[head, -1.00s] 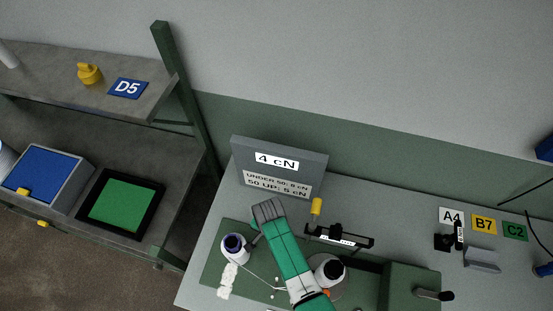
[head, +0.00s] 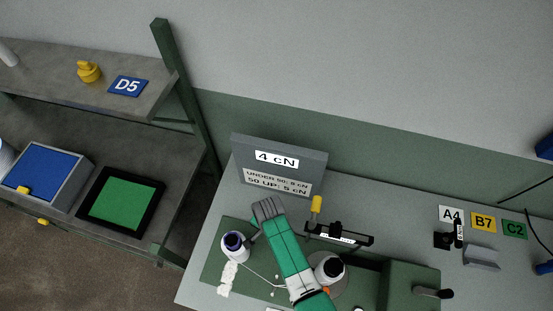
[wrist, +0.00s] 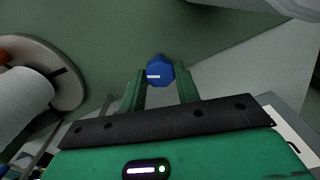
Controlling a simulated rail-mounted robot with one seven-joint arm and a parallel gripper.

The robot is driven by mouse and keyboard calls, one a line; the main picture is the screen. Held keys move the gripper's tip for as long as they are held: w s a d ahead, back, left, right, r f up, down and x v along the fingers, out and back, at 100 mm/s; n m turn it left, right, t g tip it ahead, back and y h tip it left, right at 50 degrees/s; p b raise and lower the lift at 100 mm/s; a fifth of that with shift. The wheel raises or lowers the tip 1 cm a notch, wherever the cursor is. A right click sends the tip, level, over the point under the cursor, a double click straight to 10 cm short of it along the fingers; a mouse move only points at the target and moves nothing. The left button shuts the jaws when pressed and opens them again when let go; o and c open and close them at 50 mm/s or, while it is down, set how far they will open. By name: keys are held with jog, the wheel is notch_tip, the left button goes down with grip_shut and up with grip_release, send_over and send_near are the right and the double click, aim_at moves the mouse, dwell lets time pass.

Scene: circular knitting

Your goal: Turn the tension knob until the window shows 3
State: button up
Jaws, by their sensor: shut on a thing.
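The tension knob (wrist: 159,70) shows in the wrist view as a blue faceted knob with a short white line on its face. My gripper (wrist: 159,83) has its two green fingers on either side of it, shut on the knob. In the head view my green arm reaches over the machine, and I cannot make out the knob or fingertips there. A grey panel (head: 236,158) at the back carries a white plate (head: 277,159) reading "4 cN". A lower plate (head: 278,183) carries two lines of smaller text with cN values. I cannot make out a separate knob window.
White yarn cones (head: 328,268) stand beside my arm, and one (wrist: 25,95) is at the left in the wrist view. A black bracket (head: 350,238) and a yellow piece (head: 316,203) are right of my arm. A shelf (head: 110,190) stands at the left.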

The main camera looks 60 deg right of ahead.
jog(key=o, duration=0.6)
jog(key=shift+c, duration=0.2)
notch_tip(320, 180, up, 6)
jog(key=p, duration=0.6)
jog(key=shift+r, duration=0.1)
jog(key=o, duration=0.3)
